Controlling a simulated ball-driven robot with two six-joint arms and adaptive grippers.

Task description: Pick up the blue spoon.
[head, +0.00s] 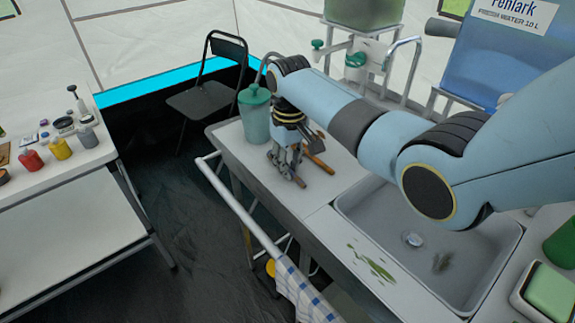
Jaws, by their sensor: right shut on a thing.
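My right gripper (287,176) points down at the left part of the counter (243,158), beside the teal lidded container. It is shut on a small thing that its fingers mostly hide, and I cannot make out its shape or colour. I cannot pick out a blue spoon anywhere in the head view. My left gripper is not in view.
The teal lidded container (256,118) stands just left of the gripper. A brown wooden-handled utensil (319,161) lies right of it. The sink (471,258) is to the right. A checked towel (303,292) hangs in front. A side table (75,170) holds jars.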

